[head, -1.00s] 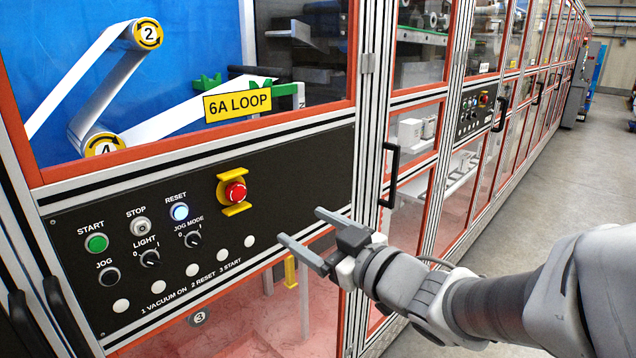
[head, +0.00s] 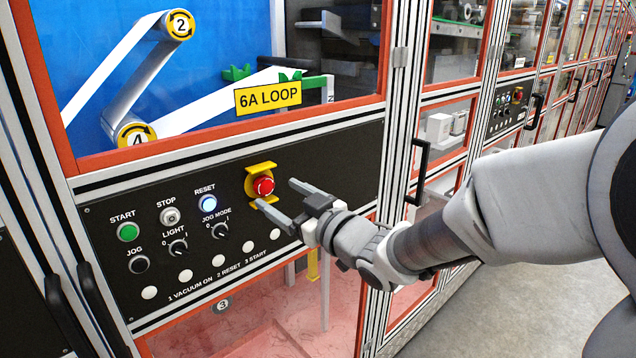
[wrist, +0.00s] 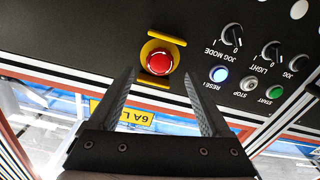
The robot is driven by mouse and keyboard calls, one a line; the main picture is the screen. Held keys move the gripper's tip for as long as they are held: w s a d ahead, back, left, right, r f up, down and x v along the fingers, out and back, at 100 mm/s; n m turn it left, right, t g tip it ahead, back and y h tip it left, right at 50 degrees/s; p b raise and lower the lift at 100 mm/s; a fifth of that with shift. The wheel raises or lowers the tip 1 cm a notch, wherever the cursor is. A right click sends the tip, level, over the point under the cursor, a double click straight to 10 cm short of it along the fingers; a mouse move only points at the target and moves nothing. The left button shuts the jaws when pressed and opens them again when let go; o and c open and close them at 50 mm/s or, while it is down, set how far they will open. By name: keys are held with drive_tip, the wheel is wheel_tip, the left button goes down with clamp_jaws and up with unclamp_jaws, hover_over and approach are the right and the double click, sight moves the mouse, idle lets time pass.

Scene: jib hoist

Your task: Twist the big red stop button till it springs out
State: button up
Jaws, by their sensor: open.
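The big red stop button (head: 263,185) sits on a yellow plate with yellow guards above and below it, on the black control panel (head: 330,172). In the wrist view the stop button (wrist: 159,62) appears upside down, ahead of the fingertips and roughly between them. My gripper (head: 274,194) is open and empty. In the head view its fingers point at the button from the lower right, one tip to the button's right and one just below it. The gripper (wrist: 160,82) looks apart from the button in the wrist view. Whether the button is pressed in cannot be told.
Left of the button are the lit RESET button (head: 208,203), grey STOP button (head: 170,215), green START button (head: 128,232) and JOG MODE knob (head: 220,230). A black door handle (head: 418,172) stands to the right. The 6A LOOP sign (head: 267,97) is above.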

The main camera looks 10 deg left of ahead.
sight(266, 186)
drive_tip(key=shift+x, duration=2.45)
clamp_jaws()
